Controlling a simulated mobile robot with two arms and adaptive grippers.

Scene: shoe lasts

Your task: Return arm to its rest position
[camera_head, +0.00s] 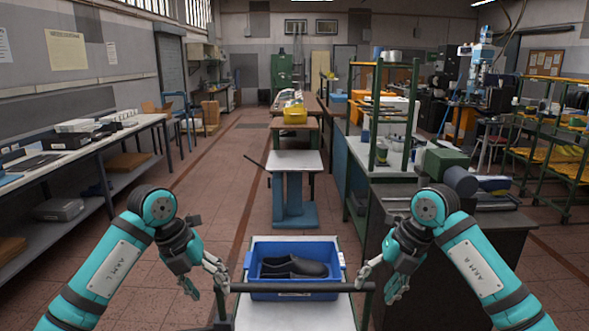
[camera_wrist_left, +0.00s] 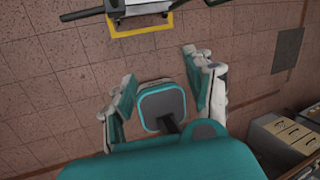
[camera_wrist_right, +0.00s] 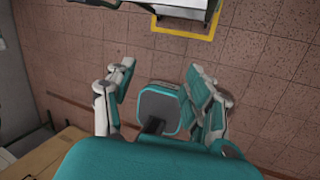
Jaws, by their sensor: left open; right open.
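My left gripper (camera_head: 203,281) hangs to the left of the cart's handle bar in the head view. Its spread fingers (camera_wrist_left: 160,92) show in the left wrist view with nothing between them, above the tiled floor. My right gripper (camera_head: 381,281) hangs to the right of the bar, and its spread fingers (camera_wrist_right: 160,90) are also empty in the right wrist view. A blue bin (camera_head: 292,243) stands on the cart between the two grippers. Dark shoe lasts (camera_head: 294,267) lie inside it. Neither gripper touches the bin.
The cart's dark handle bar (camera_head: 300,287) crosses in front of the bin. A small table (camera_head: 297,161) stands beyond the cart. A long workbench (camera_head: 75,150) runs along the left wall, and a dark cabinet (camera_head: 470,260) stands on the right. The left aisle floor (camera_head: 205,180) is clear.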

